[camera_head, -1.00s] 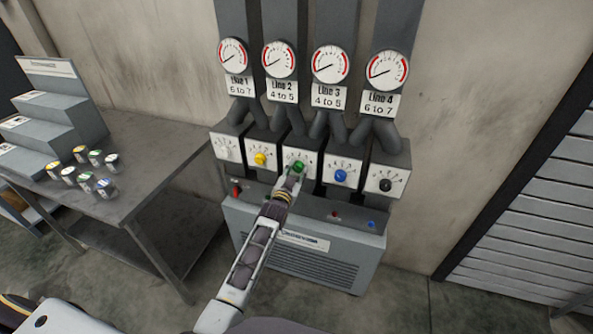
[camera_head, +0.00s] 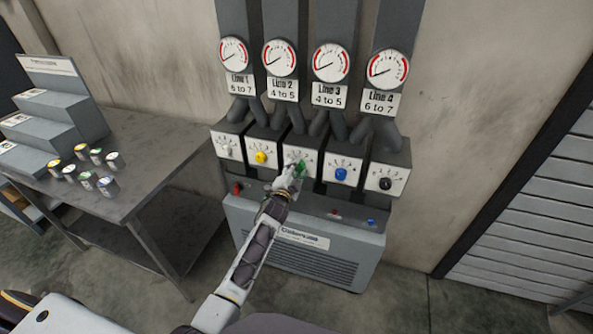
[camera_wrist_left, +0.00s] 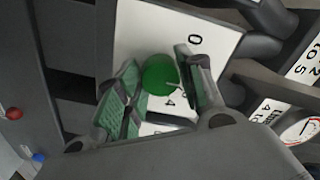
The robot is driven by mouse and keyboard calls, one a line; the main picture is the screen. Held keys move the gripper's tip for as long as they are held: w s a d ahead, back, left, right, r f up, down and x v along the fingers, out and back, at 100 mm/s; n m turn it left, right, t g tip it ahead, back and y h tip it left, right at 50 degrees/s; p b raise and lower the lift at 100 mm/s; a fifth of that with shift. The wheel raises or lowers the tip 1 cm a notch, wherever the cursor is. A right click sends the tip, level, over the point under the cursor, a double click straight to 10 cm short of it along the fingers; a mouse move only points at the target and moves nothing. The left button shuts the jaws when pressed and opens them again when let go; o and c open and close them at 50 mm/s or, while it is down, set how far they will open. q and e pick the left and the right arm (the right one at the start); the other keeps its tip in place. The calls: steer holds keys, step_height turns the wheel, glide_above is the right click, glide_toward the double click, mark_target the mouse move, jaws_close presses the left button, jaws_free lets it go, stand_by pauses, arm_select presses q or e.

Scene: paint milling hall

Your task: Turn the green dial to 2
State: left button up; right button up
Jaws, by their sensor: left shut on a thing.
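The green dial (camera_head: 300,167) sits on the white face of the middle box in the row. My left gripper (camera_head: 293,170) reaches up to it from below and covers part of it. In the left wrist view the round green dial (camera_wrist_left: 160,76) lies between the two fingers of my left gripper (camera_wrist_left: 163,90), which is shut on it. A 0 and a 4 show on the white dial plate (camera_wrist_left: 140,35); other marks are partly hidden by the fingers. I cannot read the dial's setting clearly. My right gripper is not in view.
A white dial (camera_head: 226,148), a yellow dial (camera_head: 261,157), a blue dial (camera_head: 341,174) and a black dial (camera_head: 385,184) sit on the neighbouring boxes. Gauges hang above. A grey cabinet (camera_head: 325,270) stands below. A metal table (camera_head: 150,150) with small jars is at left.

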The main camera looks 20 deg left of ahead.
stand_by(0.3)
arm_select(q)
steer(key=o, duration=1)
steer(key=shift+s, duration=0.2)
steer(key=shift+s+a, duration=0.2)
steer(key=shift+s, duration=5.65)
steer(key=shift+f+n, duration=0.1)
steer(key=shift+n, duration=0.2)
